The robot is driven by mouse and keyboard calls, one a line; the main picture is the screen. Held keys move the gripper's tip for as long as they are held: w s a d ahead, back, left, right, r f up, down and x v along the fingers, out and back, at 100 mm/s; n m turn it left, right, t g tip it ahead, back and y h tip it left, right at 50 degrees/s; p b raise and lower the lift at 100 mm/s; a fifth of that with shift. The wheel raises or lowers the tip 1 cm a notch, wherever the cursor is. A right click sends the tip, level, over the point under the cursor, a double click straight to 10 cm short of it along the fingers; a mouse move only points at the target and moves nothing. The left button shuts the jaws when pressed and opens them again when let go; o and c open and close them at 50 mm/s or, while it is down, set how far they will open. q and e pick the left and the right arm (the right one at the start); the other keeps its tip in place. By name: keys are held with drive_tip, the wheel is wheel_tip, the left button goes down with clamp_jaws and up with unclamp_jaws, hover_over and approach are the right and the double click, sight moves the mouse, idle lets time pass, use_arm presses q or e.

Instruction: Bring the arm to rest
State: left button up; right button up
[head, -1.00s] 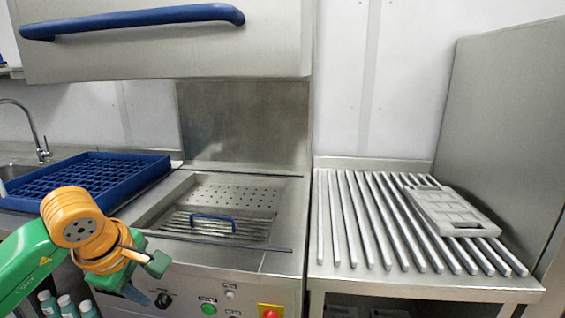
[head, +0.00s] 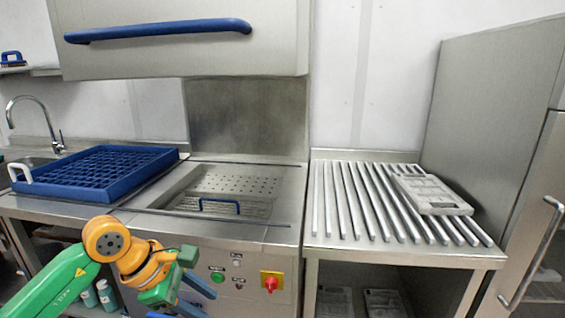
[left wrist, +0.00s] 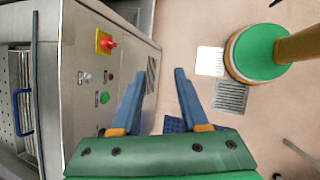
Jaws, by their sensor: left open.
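My left gripper (head: 196,292) is low in front of the washing machine's front panel, at the lower left of the head view. Its arm is green and orange and comes in from the left. In the left wrist view the two blue fingers (left wrist: 160,100) stand apart with nothing between them, and the floor shows beyond. The machine's panel is to the left of the fingers there. My right gripper is in neither view.
The machine (head: 270,236) has a raised hood with a blue handle (head: 160,31). A blue rack (head: 95,172) lies on the left counter by the sink. A grey mould (head: 430,193) lies on the slatted table (head: 350,200) at right. The red switch (head: 271,282) is near the gripper.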

use_arm(q)
drive_tip(key=w+d+f+n+t+h+p, duration=0.1)
drive_tip(key=w+d+f+n+t+h, duration=0.1)
drive_tip(key=d+n+h, duration=0.45)
drive_tip(key=w+d+f+n+t+h+p, duration=0.1)
drive_tip(key=w+d+f+n+t+h, duration=0.2)
drive_tip(key=n, duration=0.7)
drive_tip(key=s+a+f+n+t+y, duration=0.1)
drive_tip(key=a+f+n+t+y, duration=0.3)
drive_tip(key=f+n, duration=0.55)
drive_tip(key=s+a+f+n+t+y, duration=0.1)
drive_tip(key=a+f+n+y, duration=0.35)
drive_tip(key=f+n, duration=0.45)
drive_tip(key=s+a+f+n+g+y, duration=0.2)
drive_tip(key=s+a+f+n, duration=0.1)
drive_tip(key=s+f+n, duration=0.3)
drive_tip(key=s+a+f+n+g+y, duration=0.3)
drive_tip(key=s+f+n, duration=0.1)
drive_tip(key=s+f, duration=0.5)
drive_tip(key=s+f+n+g, duration=0.3)
drive_tip(key=s, duration=0.9)
drive_tip(key=s+f+n+g+y+p, duration=0.1)
drive_tip(key=s+f+n+g, duration=0.2)
drive_tip(key=s, duration=0.9)
drive_tip(key=shift+d+f+n+g, duration=0.15)
drive_tip(key=shift+f+n+g, duration=0.15)
drive_tip(key=shift+f+g, duration=0.3)
